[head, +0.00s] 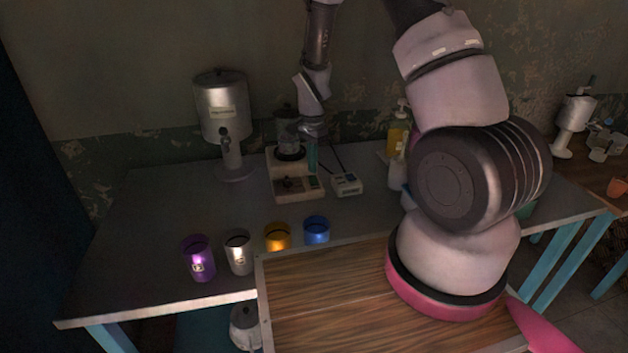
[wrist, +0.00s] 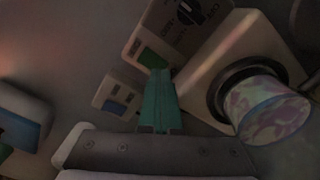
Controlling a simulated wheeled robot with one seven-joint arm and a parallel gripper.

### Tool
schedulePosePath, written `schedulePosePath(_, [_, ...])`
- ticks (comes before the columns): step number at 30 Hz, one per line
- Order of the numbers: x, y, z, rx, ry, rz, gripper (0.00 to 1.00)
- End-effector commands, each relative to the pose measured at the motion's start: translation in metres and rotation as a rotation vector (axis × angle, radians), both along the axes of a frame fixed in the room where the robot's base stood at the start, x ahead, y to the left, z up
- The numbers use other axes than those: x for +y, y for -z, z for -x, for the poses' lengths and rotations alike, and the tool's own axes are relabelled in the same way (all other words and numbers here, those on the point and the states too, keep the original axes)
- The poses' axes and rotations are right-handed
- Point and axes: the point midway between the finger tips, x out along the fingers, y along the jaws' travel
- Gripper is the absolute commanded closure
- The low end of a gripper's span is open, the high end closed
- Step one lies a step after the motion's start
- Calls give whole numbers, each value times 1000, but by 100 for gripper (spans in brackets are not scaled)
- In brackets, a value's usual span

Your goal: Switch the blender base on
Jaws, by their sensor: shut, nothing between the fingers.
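The blender base (head: 297,191) is a cream unit on the grey table with a dark dial on its front panel. A clear jar (head: 288,133) is at its rear. In the wrist view the blender base (wrist: 210,62) shows a dark dial and a green patch at the top, and a dark ring at the jar's foot. The jar (wrist: 272,105) looks pinkish there. My gripper (head: 312,168) has teal fingers pressed together, with nothing between them. They point down beside the base's right side. In the wrist view my gripper (wrist: 158,72) has its tips near the green patch; contact cannot be told.
A small white device (head: 346,184) with a cable lies right of the base. A metal dispenser (head: 221,105) stands at left. Purple (head: 197,259), white (head: 239,252), orange (head: 277,237) and blue (head: 316,230) cups line the front. Bottles (head: 397,172) stand at right.

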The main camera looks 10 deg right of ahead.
Motion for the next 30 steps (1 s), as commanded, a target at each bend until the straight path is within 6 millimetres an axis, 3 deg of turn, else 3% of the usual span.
schedulePosePath(30, [0, 9, 0, 0, 0, 0, 100])
